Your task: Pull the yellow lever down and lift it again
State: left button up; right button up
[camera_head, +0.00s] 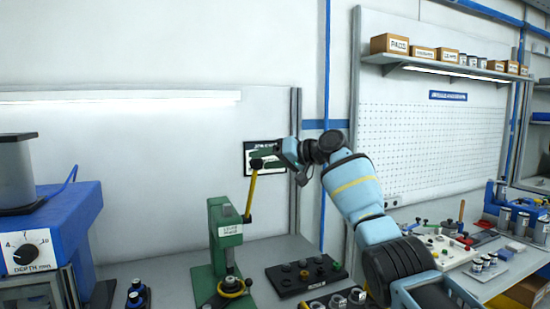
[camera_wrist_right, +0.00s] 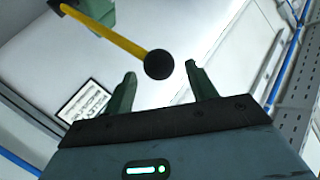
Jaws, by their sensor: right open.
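The yellow lever (camera_head: 251,193) stands upright, leaning slightly, on the green press (camera_head: 224,240). Its black ball knob (camera_head: 257,163) is at the top. In the right wrist view the yellow lever (camera_wrist_right: 110,35) comes in from the upper left and its black knob (camera_wrist_right: 159,64) appears between the fingertips, at or just beyond them. My right gripper (camera_head: 272,159) is open at the height of the knob, with its fingers pointing left; it also shows in the right wrist view (camera_wrist_right: 161,71). I cannot tell whether a finger touches the knob. My left gripper is out of view.
A dark tray with round parts (camera_head: 305,274) lies right of the press. A blue machine with a depth dial (camera_head: 60,232) stands at the left. A white fixture board (camera_head: 448,250) is on the bench at right. The wall behind the lever is clear apart from a framed sign.

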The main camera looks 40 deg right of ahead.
jog(key=shift+v, duration=1.25)
jog(key=shift+f, duration=0.15)
